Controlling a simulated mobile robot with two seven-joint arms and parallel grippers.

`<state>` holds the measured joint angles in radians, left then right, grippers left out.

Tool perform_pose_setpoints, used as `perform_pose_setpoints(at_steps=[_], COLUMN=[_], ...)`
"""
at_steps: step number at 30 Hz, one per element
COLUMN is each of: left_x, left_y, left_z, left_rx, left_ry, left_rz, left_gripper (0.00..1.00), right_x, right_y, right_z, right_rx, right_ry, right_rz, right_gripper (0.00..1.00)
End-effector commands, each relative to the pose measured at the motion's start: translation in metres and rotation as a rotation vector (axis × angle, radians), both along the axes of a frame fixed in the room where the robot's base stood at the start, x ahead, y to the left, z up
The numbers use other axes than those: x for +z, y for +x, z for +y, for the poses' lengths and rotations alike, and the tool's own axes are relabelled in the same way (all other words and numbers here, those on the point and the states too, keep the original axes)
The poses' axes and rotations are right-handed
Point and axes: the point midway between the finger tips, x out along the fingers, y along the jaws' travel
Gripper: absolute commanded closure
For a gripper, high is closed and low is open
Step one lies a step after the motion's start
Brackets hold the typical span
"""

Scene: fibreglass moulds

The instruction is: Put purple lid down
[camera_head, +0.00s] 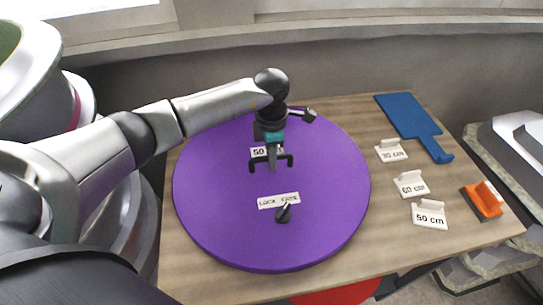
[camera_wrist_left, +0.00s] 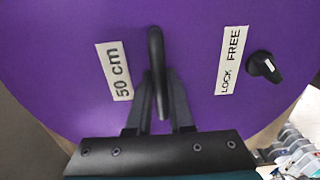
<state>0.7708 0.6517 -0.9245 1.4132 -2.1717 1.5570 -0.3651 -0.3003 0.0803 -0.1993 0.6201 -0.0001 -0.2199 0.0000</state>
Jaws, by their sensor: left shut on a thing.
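The purple lid (camera_head: 220,205) is a large round disc over the wooden table, nearly level. It fills most of the left wrist view (camera_wrist_left: 205,50). It has a black handle (camera_wrist_left: 157,60), a "50 cm" label (camera_wrist_left: 114,71), a "LOCK FREE" label (camera_wrist_left: 229,59) and a black knob (camera_wrist_left: 265,66). My left gripper (camera_head: 271,162) is shut on the handle near the middle of the lid; its fingers also show in the left wrist view (camera_wrist_left: 159,95). I cannot tell whether the lid touches the table. My right gripper is not in view.
The wooden table (camera_head: 375,250) holds a blue board with a handle (camera_head: 405,115), white pieces marked 30 cm (camera_head: 391,152), 60 cm (camera_head: 410,187) and 50 cm (camera_head: 430,216), and an orange piece (camera_head: 484,200) on the right. A wall stands behind. A red round thing (camera_head: 338,293) shows below the front edge.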

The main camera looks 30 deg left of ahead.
Motion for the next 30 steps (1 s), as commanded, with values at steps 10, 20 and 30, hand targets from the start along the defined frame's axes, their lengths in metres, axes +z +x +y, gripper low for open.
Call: perform_pose_setpoints(at_steps=[10,20,30], left_x=[0.000,0.001,0.046], left_y=[0.000,0.000,0.003], left_z=[0.000,0.000,0.001], left_rx=[0.000,0.000,-0.001], left_ry=[0.001,0.000,0.000], left_rz=[-0.001,-0.001,-0.008], left_gripper=[0.63,0.51,0.51], right_x=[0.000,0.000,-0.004], right_y=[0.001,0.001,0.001], right_z=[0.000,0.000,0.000], right_rx=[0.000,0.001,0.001], right_ry=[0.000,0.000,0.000], right_rz=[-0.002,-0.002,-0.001], right_gripper=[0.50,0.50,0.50])
